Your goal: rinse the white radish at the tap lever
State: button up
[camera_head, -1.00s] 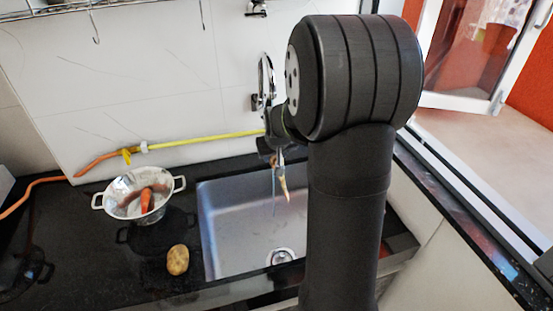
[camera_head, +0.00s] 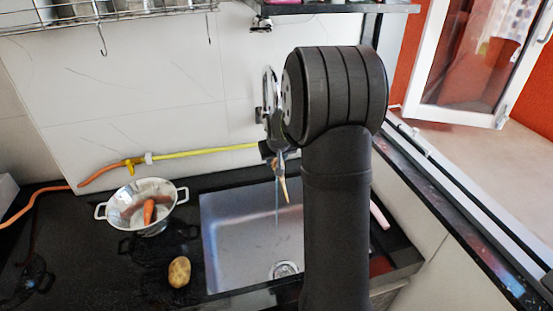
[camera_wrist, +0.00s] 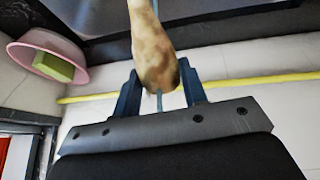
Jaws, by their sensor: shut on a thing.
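The white radish (camera_head: 284,188) hangs below my gripper (camera_head: 276,155) over the sink (camera_head: 240,225) in the head view. It is pale with brownish, dirty-looking patches. In the wrist view the radish (camera_wrist: 152,50) sits between the two dark fingers of my gripper (camera_wrist: 160,90), which is shut on it. The chrome tap (camera_head: 268,95) stands against the wall just behind and above the gripper. A thin bluish stream of water (camera_head: 277,205) falls beside the radish; I cannot tell whether it touches it. The tap lever is not clearly visible, and my arm hides part of the tap.
A metal colander (camera_head: 118,214) with a carrot (camera_head: 149,211) stands left of the sink. A potato (camera_head: 179,271) lies on the black counter in front of it. A yellow hose (camera_head: 210,151) runs along the wall. A pink basin (camera_wrist: 30,45) with a green sponge (camera_wrist: 52,66) shows in the wrist view.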

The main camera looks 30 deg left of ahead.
aim_at(282, 179)
dwell(0.4)
jog(key=shift+w+d, duration=0.35)
jog(key=shift+d, duration=0.15)
jog(key=shift+s+a, duration=0.1)
jog(key=shift+s+a, duration=0.3)
jog(key=shift+a, duration=0.1)
jog(key=shift+w+d, duration=0.4)
jog(key=shift+d, duration=0.1)
jog(key=shift+s, duration=0.1)
jog(key=shift+s+d, duration=0.8)
jog(key=shift+s, duration=0.25)
jog(key=shift+s+d, duration=0.75)
jog(key=shift+s, duration=0.3)
jog(key=shift+s+d, duration=0.8)
jog(key=shift+s, duration=0.25)
